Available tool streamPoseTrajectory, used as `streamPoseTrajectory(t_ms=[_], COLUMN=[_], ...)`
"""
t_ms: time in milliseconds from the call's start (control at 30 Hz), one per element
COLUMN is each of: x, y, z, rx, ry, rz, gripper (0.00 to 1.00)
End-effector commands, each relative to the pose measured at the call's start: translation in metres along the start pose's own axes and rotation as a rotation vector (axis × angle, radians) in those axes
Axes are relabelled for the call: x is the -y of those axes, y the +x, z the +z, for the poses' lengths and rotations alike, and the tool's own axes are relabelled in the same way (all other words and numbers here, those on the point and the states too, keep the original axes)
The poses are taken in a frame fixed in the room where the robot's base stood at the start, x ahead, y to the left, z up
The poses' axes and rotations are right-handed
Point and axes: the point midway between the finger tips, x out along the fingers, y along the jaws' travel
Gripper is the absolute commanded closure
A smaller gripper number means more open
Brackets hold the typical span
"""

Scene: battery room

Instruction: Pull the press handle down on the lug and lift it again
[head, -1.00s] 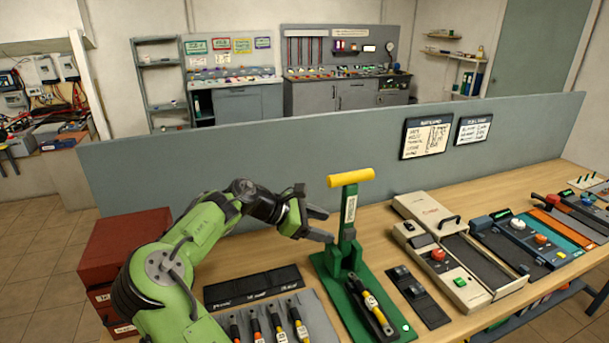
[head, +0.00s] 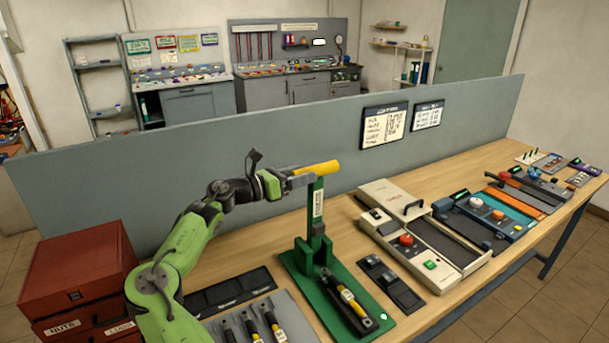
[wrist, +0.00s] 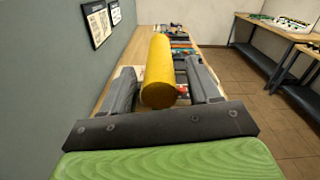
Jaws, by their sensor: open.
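The green press (head: 308,262) stands on the bench with its lever upright and the yellow handle (head: 316,168) at the top, pointing right. In the wrist view the yellow handle (wrist: 158,75) lies lengthwise between the two fingers. My gripper (head: 291,177) is at the left end of the handle, open, with a finger on each side; a gap shows on the right side in the wrist view. A cable with a yellow sleeve (head: 350,299) lies in the black holder on the press base. The lug itself is too small to make out.
Several yellow-sleeved cables lie on a grey tray (head: 222,321) left of the press. A black switch block (head: 391,281) and a beige machine (head: 425,238) stand to its right. The grey partition (head: 240,146) runs behind, and red drawers (head: 84,262) stand at the left.

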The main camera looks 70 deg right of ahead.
Motion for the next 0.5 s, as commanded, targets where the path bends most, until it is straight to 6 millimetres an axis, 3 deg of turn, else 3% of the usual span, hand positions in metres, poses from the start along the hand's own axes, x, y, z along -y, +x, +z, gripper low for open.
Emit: streamPoseTrajectory(t_ms=[133,367,500], x=[-0.0004,-0.0002,-0.0002], y=[0.0145,0.0165,0.0163], z=[0.0002,0.0003,0.0003], rx=[0.0,0.0,0.0], ry=[0.0,0.001,0.001], rz=[0.001,0.001,0.001], gripper=[0.39,0.39,0.56])
